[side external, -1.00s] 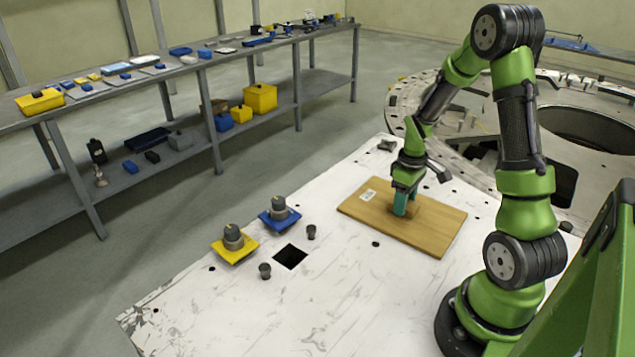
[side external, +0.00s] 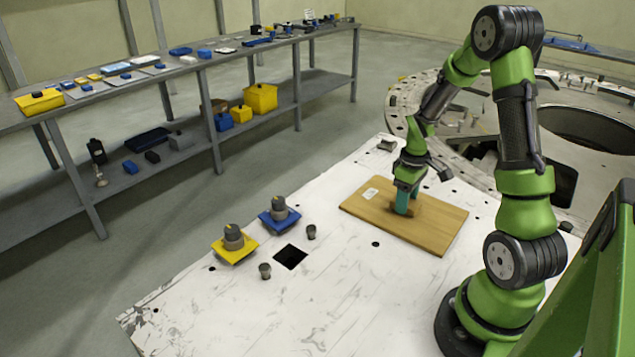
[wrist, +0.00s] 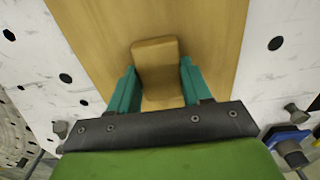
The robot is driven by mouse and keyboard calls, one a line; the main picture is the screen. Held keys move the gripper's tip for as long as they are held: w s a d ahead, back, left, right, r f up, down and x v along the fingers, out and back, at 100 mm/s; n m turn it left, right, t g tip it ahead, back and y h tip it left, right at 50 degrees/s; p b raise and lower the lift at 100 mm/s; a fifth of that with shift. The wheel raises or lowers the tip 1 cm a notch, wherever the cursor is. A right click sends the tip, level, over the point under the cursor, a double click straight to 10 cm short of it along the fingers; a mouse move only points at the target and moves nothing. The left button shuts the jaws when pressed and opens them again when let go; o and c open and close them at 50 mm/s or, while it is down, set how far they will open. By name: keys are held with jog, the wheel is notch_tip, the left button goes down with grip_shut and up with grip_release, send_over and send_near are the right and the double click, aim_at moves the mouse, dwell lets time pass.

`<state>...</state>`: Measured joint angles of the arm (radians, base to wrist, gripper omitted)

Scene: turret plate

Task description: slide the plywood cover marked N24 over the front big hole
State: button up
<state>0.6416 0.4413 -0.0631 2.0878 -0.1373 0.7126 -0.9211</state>
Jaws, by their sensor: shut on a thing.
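The plywood cover (side external: 425,230) lies flat on the white plate, right of its middle in the side view. A small white label (side external: 371,194) is near its left corner; its marking is too small to read. My gripper (side external: 403,206) is low over the cover, shut on the wooden block handle that stands on it. In the wrist view the teal fingers flank this handle (wrist: 155,62), with the cover's bare wood (wrist: 215,40) around it. A dark square hole (side external: 290,257) is uncovered, left of the cover and apart from it. I cannot tell what the cover hides.
Blue (side external: 279,215) and yellow (side external: 235,245) bases with grey knobs stand left of the square hole. Two dark pegs (side external: 311,232) (side external: 265,271) flank the hole. A shelf table (side external: 200,65) stands behind.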

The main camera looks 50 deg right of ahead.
jog(key=o, duration=1.3)
jog(key=shift+c, duration=0.2)
jog(key=shift+r, duration=3.5)
